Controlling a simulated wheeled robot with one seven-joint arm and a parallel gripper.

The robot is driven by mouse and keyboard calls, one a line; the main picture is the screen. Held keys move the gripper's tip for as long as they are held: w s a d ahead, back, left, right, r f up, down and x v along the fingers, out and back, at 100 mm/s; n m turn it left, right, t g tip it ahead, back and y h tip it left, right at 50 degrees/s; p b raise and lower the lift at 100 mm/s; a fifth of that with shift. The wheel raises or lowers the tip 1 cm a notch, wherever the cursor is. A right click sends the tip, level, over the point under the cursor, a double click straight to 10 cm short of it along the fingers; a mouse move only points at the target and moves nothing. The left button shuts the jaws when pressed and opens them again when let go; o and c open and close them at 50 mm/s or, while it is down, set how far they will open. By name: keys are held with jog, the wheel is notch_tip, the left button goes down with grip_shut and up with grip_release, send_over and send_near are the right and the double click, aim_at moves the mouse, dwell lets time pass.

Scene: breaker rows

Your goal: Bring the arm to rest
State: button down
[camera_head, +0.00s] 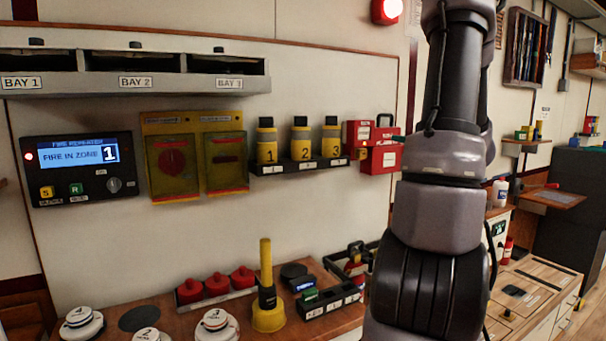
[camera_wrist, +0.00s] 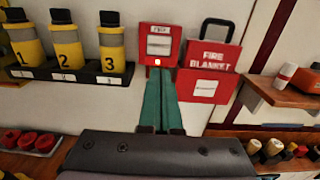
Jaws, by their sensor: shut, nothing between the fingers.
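In the wrist view my gripper (camera_wrist: 161,76) shows as two green fingers lying together, shut and empty. The fingertips overlap the lower edge of a red wall box (camera_wrist: 159,44) with a small lit red light. I cannot tell whether they touch it. A red fire blanket box (camera_wrist: 210,75) with a dark handle is just to the right of the fingers.
Yellow numbered canisters (camera_head: 301,142) stand on a wall rack left of the red boxes. A fire panel (camera_head: 80,168) reads "FIRE IN ZONE 1". The wooden counter (camera_head: 327,318) below holds red knobs (camera_head: 217,284), a yellow plunger-like tool (camera_head: 266,290) and white discs (camera_head: 81,322).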

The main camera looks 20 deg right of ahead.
jog(key=s+a+r+n+g+y, duration=0.15)
jog(key=a+n+g+y, duration=0.35)
jog(key=a, duration=0.7)
jog(key=s+a+n+g+y, duration=0.1)
jog(key=s+a+n+g, duration=0.15)
jog(key=a+n, duration=0.7)
jog(key=s+a+n+g+h, duration=0.3)
jog(key=s+a+n+h, duration=0.3)
jog(key=s+a+n, duration=0.5)
jog(key=s+n, duration=0.3)
jog(key=n, duration=0.2)
jog(key=shift+s+a+f+h, duration=0.3)
jog(key=shift+a, duration=0.1)
